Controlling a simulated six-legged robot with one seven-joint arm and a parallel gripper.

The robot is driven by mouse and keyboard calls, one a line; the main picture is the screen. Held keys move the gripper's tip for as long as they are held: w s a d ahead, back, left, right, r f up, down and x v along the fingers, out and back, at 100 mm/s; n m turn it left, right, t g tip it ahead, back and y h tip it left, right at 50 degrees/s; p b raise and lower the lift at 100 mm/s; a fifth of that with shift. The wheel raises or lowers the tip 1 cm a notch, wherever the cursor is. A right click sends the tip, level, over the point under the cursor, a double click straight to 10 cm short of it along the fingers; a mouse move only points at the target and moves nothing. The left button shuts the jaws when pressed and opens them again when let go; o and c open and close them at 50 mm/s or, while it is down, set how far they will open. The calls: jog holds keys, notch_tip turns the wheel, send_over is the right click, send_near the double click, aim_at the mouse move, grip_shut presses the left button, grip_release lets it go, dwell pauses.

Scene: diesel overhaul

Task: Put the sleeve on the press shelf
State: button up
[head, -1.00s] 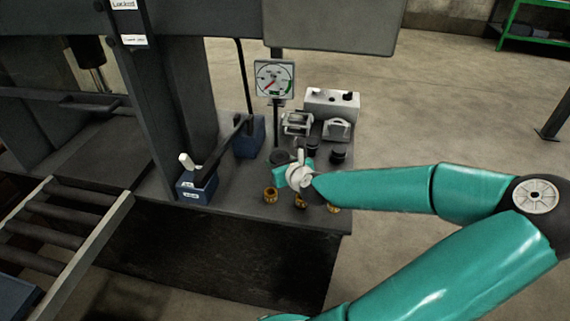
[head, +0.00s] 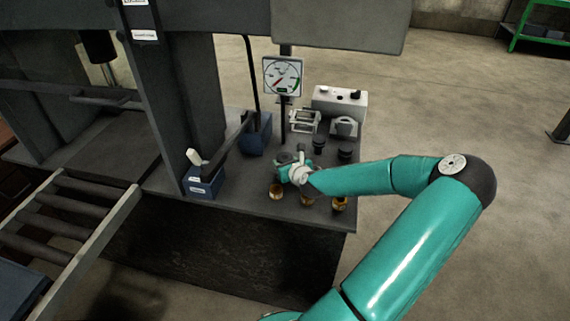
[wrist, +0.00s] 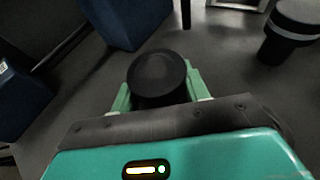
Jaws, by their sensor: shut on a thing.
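A dark round piece, which I take to be the sleeve, sits between the green fingers of my gripper (wrist: 158,95) in the wrist view. The sleeve (wrist: 158,72) is upright with its dark round top showing. In the head view my gripper (head: 285,166) is at the press shelf (head: 240,208), and the sleeve (head: 284,157) shows just beyond it, partly hidden by the wrist. I cannot tell whether its base touches the shelf.
Several brass pieces (head: 276,192) stand along the shelf's front edge. Black cylinders (head: 345,150), a white box (head: 340,101) and a gauge (head: 283,76) are behind. A blue lever block (head: 204,183) is left, a blue pump body (head: 256,135) beyond. Rollers (head: 85,190) lie far left.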

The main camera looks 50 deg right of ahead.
jog(key=shift+f, duration=0.25)
jog(key=shift+f, duration=0.15)
jog(key=o, duration=1.3)
jog(key=v, duration=1.2)
jog(key=shift+a, duration=0.1)
